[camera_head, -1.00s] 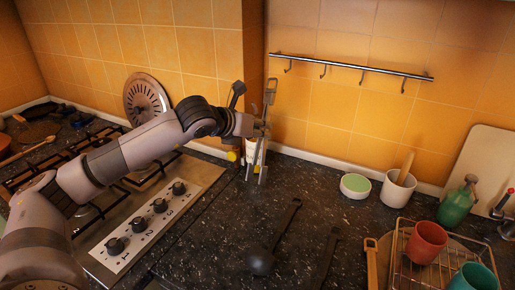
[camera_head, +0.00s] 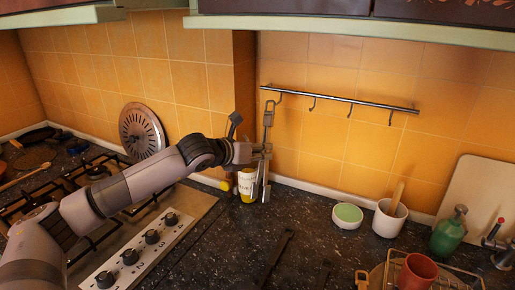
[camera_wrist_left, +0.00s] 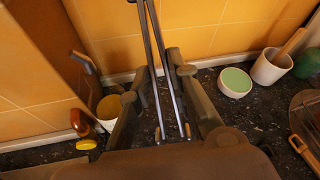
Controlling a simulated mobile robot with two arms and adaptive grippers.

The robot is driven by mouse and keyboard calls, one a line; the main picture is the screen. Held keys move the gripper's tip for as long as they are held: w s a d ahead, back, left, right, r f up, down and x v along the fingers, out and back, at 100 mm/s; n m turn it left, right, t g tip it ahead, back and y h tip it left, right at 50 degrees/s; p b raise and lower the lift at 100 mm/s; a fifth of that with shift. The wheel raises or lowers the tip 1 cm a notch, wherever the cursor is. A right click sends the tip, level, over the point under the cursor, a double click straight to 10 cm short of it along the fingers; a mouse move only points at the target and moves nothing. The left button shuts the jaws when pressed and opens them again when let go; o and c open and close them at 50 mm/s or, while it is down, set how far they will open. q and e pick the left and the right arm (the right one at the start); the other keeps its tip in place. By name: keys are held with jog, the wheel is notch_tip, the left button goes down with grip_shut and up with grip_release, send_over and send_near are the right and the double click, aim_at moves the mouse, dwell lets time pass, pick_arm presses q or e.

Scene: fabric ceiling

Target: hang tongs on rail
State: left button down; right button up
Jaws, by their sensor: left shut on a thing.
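The tongs (camera_head: 267,118) are metal and hang nearly upright in my left gripper (camera_head: 263,152), which is shut on their middle. Their loop end points up, just below the left end of the wall rail (camera_head: 345,102). The leftmost hook (camera_head: 279,101) is close to the right of the loop. I cannot tell whether they touch, and the loop looks clear of the hook. In the left wrist view the two long arms of the tongs (camera_wrist_left: 162,65) run between the gripper fingers (camera_wrist_left: 158,88), and their top is out of frame. My right gripper is not in view.
A wall corner (camera_head: 244,85) stands just left of the rail, and cabinets (camera_head: 340,28) overhang above. A white and yellow container (camera_head: 246,182) stands behind the tongs. A green-topped bowl (camera_head: 347,213) and a white pot (camera_head: 389,219) stand right. The stove (camera_head: 140,235) is left.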

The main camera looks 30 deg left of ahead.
pick_arm(q)
jog(key=a+p+x, duration=0.1)
jog(key=x, duration=0.5)
jog(key=shift+w+a+r, duration=0.2)
jog(key=shift+w+r, duration=0.05)
jog(key=shift+r, duration=0.1)
dwell(0.4)
dwell(0.3)
